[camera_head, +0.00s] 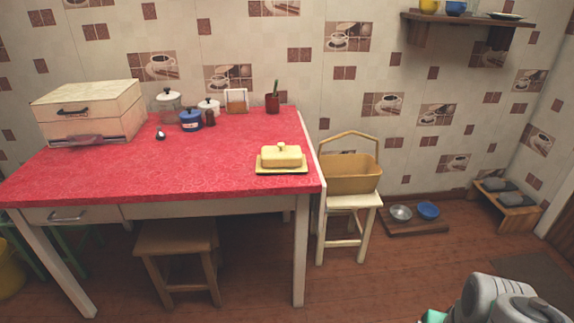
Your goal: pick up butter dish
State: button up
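A pale yellow butter dish (281,157) with a small knob on its lid sits near the right front corner of the red-topped table (215,160). Its lid is on, over a darker flat base plate. Nothing touches it. Part of my own arm shows at the bottom right of the picture, well to the right of the table and apart from the dish. My gripper's fingers cannot be made out there.
A bread box (88,108) stands at the table's left, with jars (168,103) and a red cup (272,103) along the back. A yellow basket (349,174) rests on a white stool (347,215) right of the table. A wooden stool (178,240) is under the front edge. Floor between white stool and my arm looks clear.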

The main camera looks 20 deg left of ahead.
aim_at(281, 158)
jog(key=u, duration=0.95)
jog(key=i, duration=0.8)
jog(key=u, duration=1.1)
